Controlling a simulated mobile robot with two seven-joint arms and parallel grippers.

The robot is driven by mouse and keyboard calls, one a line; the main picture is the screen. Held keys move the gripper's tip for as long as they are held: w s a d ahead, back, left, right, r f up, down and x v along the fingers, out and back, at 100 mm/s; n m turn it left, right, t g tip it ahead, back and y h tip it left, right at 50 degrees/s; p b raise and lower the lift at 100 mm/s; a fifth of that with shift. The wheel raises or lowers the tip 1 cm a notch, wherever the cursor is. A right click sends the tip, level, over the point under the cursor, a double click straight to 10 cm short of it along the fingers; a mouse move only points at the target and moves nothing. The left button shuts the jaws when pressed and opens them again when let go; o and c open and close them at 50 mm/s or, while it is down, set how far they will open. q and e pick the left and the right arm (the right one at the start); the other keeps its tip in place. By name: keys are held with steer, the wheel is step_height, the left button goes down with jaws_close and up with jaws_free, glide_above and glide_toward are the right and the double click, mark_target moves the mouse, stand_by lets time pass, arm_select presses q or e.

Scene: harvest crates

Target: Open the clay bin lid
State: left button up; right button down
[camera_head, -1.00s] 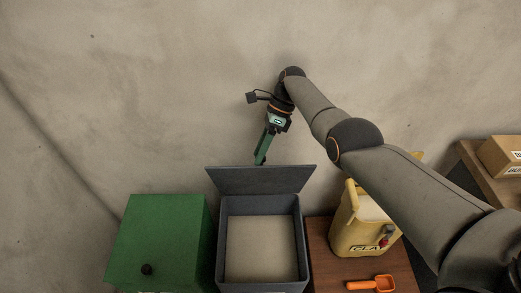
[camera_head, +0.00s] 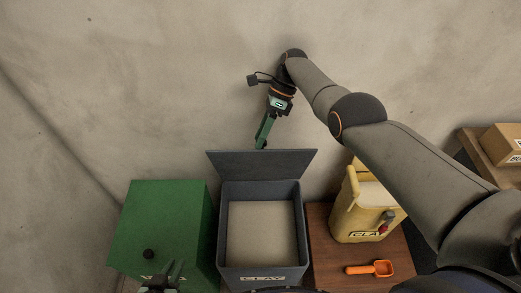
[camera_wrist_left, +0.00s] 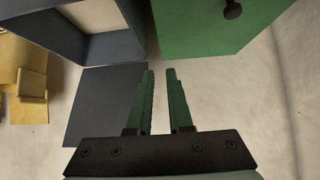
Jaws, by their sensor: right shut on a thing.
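The clay bin (camera_head: 262,274) is a grey box labelled CLAY, with pale contents inside. Its dark grey lid (camera_head: 262,165) stands raised at the back, leaning toward the wall. My right gripper (camera_head: 262,143) points down behind the lid's top edge and is shut on it; the exact contact is partly hidden.
A green bin (camera_head: 165,215) with a black knob (camera_head: 149,254) stands left of the clay bin. On the right, a yellow jug (camera_head: 352,220) and an orange scoop (camera_head: 372,268) rest on a brown wooden top (camera_head: 325,265). A cardboard box (camera_head: 503,145) is at far right.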

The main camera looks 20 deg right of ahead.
arm_select(q)
steer(key=w+d+r+m, duration=0.1)
steer(key=w+d+m, duration=0.1)
steer(key=d, duration=0.1)
steer(key=w+d+r+m+h, duration=0.1)
steer(key=w+d+r, duration=0.1)
steer(key=w+d+r+m+h, duration=0.1)
steer(key=w+d+m, duration=0.1)
steer(key=w+d, duration=0.1)
steer(key=shift+d+r+m+g, duration=0.3)
steer(key=shift+d, duration=0.05)
jaws_close()
steer(key=d+r+m+g+y, duration=0.1)
steer(key=d+r+m+y, duration=0.1)
steer(key=d+r+m, duration=0.95)
steer(key=d+r+m+g+y, duration=0.1)
steer(key=d+r+m, duration=0.35)
steer(key=m, duration=1.35)
steer(key=w+d+f, duration=0.2)
steer(key=w+f, duration=0.5)
steer(key=w, duration=0.2)
steer(key=shift+d+f, duration=0.15)
steer(key=shift+d, duration=0.2)
